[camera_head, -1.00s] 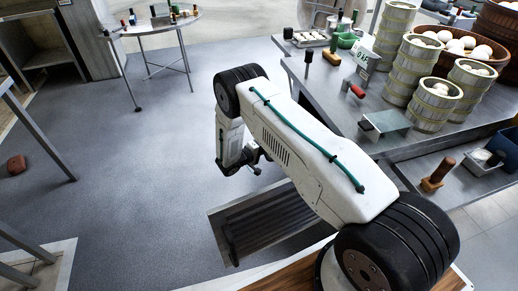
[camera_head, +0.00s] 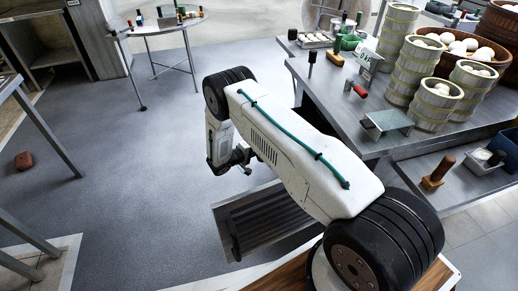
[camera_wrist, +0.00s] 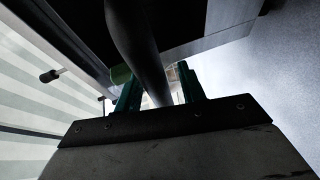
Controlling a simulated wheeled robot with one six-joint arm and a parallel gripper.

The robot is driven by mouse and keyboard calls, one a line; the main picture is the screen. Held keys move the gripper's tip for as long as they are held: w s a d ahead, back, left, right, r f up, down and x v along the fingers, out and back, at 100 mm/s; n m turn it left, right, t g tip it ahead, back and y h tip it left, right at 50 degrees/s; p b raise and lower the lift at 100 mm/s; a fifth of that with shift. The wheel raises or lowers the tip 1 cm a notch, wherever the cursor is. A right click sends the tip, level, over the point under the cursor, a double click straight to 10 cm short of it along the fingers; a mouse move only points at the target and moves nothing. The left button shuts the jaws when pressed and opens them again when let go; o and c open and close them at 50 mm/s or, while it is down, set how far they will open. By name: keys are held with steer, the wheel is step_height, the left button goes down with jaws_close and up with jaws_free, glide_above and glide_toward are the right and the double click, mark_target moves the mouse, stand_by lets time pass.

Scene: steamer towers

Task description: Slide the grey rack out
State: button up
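The grey rack (camera_head: 270,222) is a slatted metal tray, low down beside the metal table. It shows between the table and my arm, sticking out past the table's left side. A dark upright bar (camera_head: 235,240) runs along its left end. My gripper (camera_head: 244,160) hangs beyond the rack in the head view, partly hidden by my arm. In the wrist view, the green fingers of my gripper (camera_wrist: 160,90) stand apart, with a thick dark bar (camera_wrist: 143,40) passing between them. I cannot tell whether they press on it, nor whether it is the rack's handle.
The metal table (camera_head: 330,120) holds steamer towers (camera_head: 407,72), a wooden tub (camera_head: 496,28), and small tools. A lower shelf carries a wooden-handled tool (camera_head: 437,170). A round table (camera_head: 165,27) stands at the back. The floor (camera_head: 120,150) to the left is largely clear.

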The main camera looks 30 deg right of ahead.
steer(key=shift+a, duration=0.1)
steer(key=v, duration=0.7)
steer(key=shift+a, duration=0.3)
steer(key=shift+s+d, duration=0.1)
